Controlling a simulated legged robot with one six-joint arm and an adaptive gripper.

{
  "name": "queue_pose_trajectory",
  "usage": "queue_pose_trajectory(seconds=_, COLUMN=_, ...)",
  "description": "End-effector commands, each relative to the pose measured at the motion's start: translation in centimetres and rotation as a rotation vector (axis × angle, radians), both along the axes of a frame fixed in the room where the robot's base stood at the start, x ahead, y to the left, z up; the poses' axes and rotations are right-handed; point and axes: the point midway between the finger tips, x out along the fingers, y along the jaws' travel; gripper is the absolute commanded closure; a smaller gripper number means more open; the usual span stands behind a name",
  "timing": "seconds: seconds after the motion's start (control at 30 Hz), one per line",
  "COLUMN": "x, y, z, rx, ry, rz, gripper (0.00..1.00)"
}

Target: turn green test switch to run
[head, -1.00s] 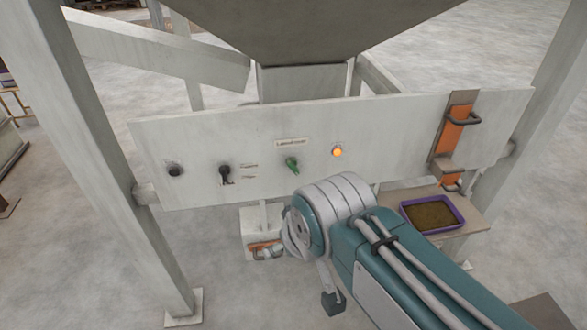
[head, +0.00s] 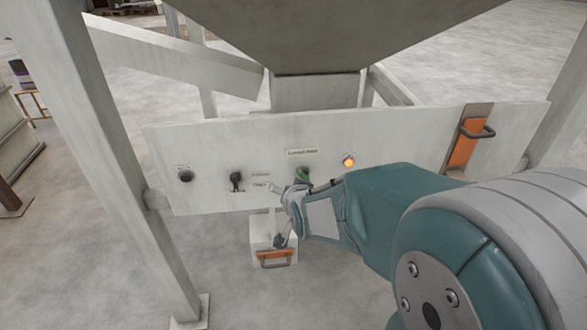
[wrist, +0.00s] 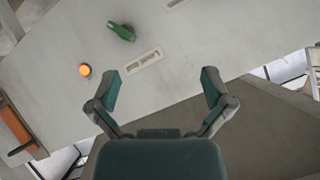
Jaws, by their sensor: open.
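The green switch (head: 303,174) sits on the pale panel (head: 400,150), below a small label plate (head: 302,152). In the head view my gripper (head: 282,212) is in front of the panel, just left of and below the switch. Its exact distance from the panel is hard to tell.
A lit orange lamp (head: 348,161) is right of the switch. A black selector (head: 236,178) and a black button (head: 185,175) are to the left. An orange handle plate (head: 464,142) is at the panel's right. The hopper (head: 330,35) hangs above; a post (head: 130,170) stands left.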

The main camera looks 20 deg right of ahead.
Motion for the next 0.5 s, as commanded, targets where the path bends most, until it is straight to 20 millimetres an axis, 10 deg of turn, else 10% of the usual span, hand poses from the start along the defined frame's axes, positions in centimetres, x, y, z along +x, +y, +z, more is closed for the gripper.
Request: queue_pose_trajectory(seconds=0.5, x=3.9, y=-6.2, z=-8.5, rx=0.302, ry=-0.47, rz=-0.241, gripper=0.0)
